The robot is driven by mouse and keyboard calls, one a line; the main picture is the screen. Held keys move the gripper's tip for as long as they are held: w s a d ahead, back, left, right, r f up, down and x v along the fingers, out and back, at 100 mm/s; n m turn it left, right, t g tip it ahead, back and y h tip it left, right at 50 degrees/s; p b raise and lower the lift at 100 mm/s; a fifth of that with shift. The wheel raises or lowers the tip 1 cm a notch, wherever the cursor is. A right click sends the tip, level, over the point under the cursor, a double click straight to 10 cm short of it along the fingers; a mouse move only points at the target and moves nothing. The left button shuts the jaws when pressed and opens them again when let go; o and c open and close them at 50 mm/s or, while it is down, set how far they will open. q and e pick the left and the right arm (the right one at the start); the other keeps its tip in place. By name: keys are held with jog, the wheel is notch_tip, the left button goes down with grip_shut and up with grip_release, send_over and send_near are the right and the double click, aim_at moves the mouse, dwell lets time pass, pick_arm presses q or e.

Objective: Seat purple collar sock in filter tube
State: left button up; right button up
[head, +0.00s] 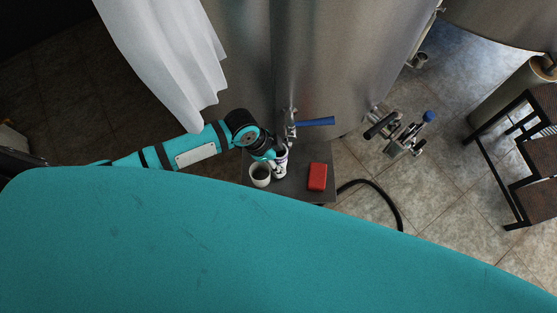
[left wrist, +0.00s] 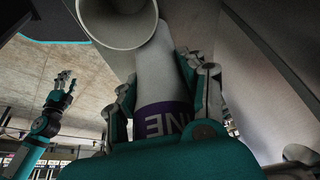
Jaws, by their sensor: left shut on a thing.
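My left gripper (head: 277,160) is shut on the white sock (left wrist: 162,70) with the purple collar (left wrist: 166,118). In the left wrist view its two fingers (left wrist: 165,95) grip the sides of the sock near the collar, which bears pale letters. The sock (head: 281,165) is partly hidden by the gripper in the head view. A pale open tube (head: 260,181), dark inside, stands just left of the sock; I take it for the filter tube. Its rim (left wrist: 117,46) shows in the left wrist view beside the sock. My right gripper (left wrist: 63,80) is small there; its jaw state is unclear.
A red block (head: 317,177) lies on the dark grey table (head: 297,190), right of the sock. A blue-handled valve (head: 315,121) juts from the steel tank (head: 320,60) above it. A white curtain (head: 170,60) hangs left. A black hose (head: 385,198) lies on the floor.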

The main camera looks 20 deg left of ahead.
pick_arm(q)
jog(key=s+d+b, duration=0.1)
jog(key=s+d, duration=0.2)
jog(key=s, duration=0.5)
jog(key=s+d+b, duration=0.2)
jog(key=s+d, duration=0.1)
jog(key=s, duration=0.6)
jog(key=shift+r, duration=0.15)
jog(key=shift+a, duration=0.1)
